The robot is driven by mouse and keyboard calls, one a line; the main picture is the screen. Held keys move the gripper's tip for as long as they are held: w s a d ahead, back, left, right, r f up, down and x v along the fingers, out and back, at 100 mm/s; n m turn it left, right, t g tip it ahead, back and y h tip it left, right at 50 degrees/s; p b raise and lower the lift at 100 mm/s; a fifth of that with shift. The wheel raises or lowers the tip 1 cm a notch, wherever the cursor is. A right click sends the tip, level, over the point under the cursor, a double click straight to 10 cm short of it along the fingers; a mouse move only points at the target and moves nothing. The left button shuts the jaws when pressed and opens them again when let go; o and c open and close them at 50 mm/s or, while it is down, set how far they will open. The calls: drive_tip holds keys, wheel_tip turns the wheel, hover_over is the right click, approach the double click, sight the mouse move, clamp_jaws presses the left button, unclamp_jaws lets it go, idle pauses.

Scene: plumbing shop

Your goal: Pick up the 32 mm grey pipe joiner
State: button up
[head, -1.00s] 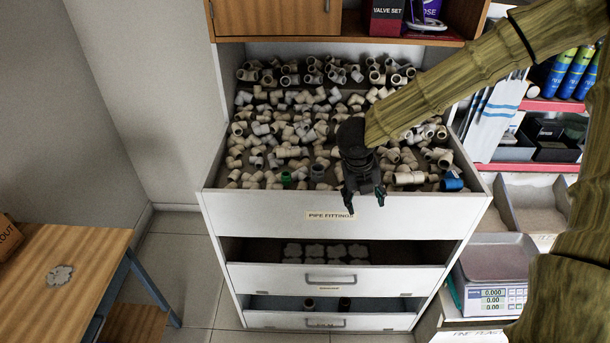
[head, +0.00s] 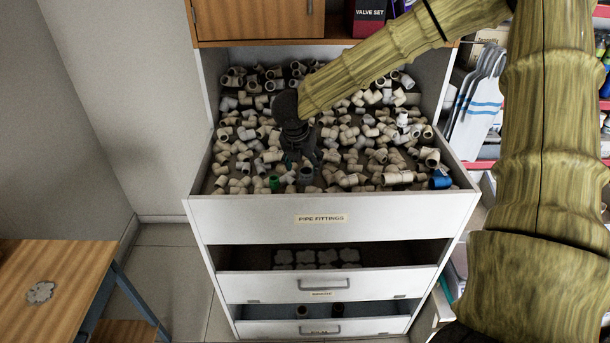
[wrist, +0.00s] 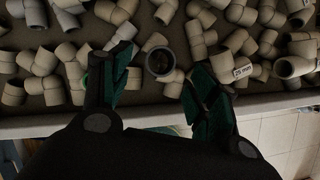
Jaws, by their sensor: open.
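A dark grey round fitting, likely the grey pipe joiner (head: 306,175), stands among the pale fittings near the front of the top drawer. In the wrist view the joiner (wrist: 160,61) shows its open round end, between the fingertips in the picture. No size mark is readable on it. My gripper (head: 302,157) is just behind and above it in the head view. In the wrist view my gripper (wrist: 158,78) is open and empty, with a finger on each side of the joiner. Contact with it cannot be made out.
Many pale elbows and tees crowd the drawer (head: 240,215) around the joiner. A green fitting (head: 274,184) lies just left of it and a blue one (head: 440,181) at the front right. The drawer's front wall is close.

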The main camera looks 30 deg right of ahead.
sight(306, 172)
drive_tip(key=shift+p+x, duration=1.2)
drive_tip(key=shift+x, duration=1.75)
drive_tip(key=shift+d, duration=0.1)
drive_tip(key=shift+r, duration=0.1)
drive_tip(key=c, duration=0.9)
